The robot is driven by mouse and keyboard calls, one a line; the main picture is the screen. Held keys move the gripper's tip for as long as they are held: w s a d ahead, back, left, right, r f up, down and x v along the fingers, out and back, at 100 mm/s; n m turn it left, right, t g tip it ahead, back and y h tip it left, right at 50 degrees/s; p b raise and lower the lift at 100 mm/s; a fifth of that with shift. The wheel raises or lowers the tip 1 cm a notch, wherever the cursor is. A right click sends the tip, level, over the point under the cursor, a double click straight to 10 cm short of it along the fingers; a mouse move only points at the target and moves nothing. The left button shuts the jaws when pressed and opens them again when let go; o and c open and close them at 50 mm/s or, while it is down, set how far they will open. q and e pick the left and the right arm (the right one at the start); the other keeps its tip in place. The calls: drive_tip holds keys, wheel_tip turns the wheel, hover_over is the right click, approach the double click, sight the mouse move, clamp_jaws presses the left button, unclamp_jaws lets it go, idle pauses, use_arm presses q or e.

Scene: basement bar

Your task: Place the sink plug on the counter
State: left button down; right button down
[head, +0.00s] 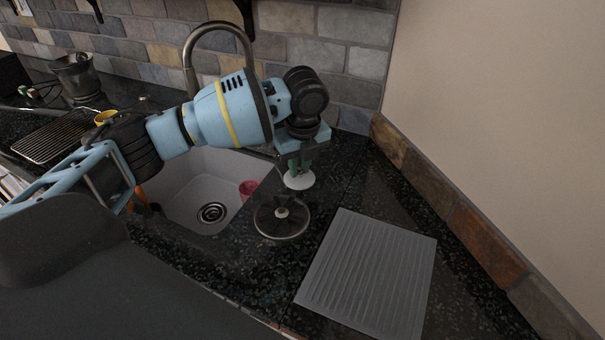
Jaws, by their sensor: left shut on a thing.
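My left gripper (299,167) points down over the dark speckled counter (345,185), to the right of the sink (188,200). It is shut on a small pale round piece, which looks like the sink plug (300,181). The plug's flat disc shows below the fingers; its upper part is hidden between them. Whether the disc touches the counter or hangs just above it I cannot tell. My right gripper is not in view.
A dark round disc with a pale centre knob (281,217) lies just in front of the plug. A grey ribbed mat (370,268) lies to the right. A red cup (248,188) is in the sink. The faucet (188,62) rises behind my arm. Bare counter lies behind the mat.

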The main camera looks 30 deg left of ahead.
sight(302, 169)
use_arm(q)
drive_tip(key=shift+w+f, duration=0.2)
drive_tip(key=shift+w, duration=0.25)
drive_tip(key=shift+f, duration=1.55)
drive_tip(key=shift+f, duration=0.15)
drive_tip(key=c, duration=1.3)
unclamp_jaws()
drive_tip(key=shift+c, duration=0.2)
wheel_tip(302, 169, up, 12)
drive_tip(key=d, duration=0.1)
drive_tip(key=shift+s+p, duration=0.3)
drive_tip(key=shift+s, duration=0.15)
drive_tip(key=shift+d, duration=0.1)
